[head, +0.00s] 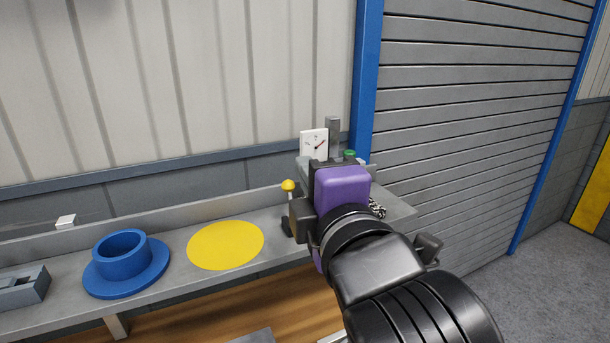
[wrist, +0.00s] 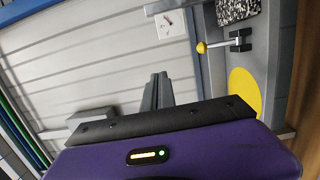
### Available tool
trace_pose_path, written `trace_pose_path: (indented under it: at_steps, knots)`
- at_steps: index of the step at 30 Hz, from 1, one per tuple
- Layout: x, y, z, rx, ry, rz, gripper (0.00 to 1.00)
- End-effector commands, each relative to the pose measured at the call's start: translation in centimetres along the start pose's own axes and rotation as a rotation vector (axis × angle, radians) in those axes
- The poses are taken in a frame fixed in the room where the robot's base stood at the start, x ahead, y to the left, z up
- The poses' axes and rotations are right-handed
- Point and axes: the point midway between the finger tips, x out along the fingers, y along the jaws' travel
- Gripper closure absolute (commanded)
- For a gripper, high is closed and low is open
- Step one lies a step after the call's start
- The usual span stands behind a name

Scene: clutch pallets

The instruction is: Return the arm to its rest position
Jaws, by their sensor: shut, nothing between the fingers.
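My gripper (wrist: 157,78) shows in the wrist view with its two dark grey fingers together and nothing between them. In the head view its purple body is raised in front of the far right end of the bench, at the end of my black arm. The fingers cannot be made out clearly there. My gripper's body hides part of the bench end. In the wrist view the fingers point towards the ribbed wall.
The grey bench (head: 180,287) runs along the wall. It holds a blue flanged ring (head: 125,265), a flat yellow disc (head: 226,245) and a yellow-knobbed lever (head: 288,185) close left of my gripper. A white dial (head: 314,144) stands behind. The floor at right is clear.

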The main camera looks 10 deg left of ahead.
Motion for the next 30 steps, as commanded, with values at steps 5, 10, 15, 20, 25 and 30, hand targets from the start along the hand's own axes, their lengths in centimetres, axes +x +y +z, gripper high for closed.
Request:
trace_pose_path:
  at_steps: [5, 10, 15, 20, 25, 30]
  knots:
    - [0.0, 0.0, 0.0, 0.000, 0.000, 0.000, 1.00]
    - [0.0, 0.1, 0.0, 0.022, 0.001, 0.003, 1.00]
    - [-0.2, 2.6, -0.7, 0.163, 0.038, 0.104, 1.00]
    - [-1.6, 5.0, -0.5, 0.384, 0.099, 0.242, 1.00]
    - [-3.2, 3.3, 0.9, 0.605, 0.134, 0.309, 1.00]
    - [-5.4, -0.3, 2.9, 0.817, 0.142, 0.348, 1.00]
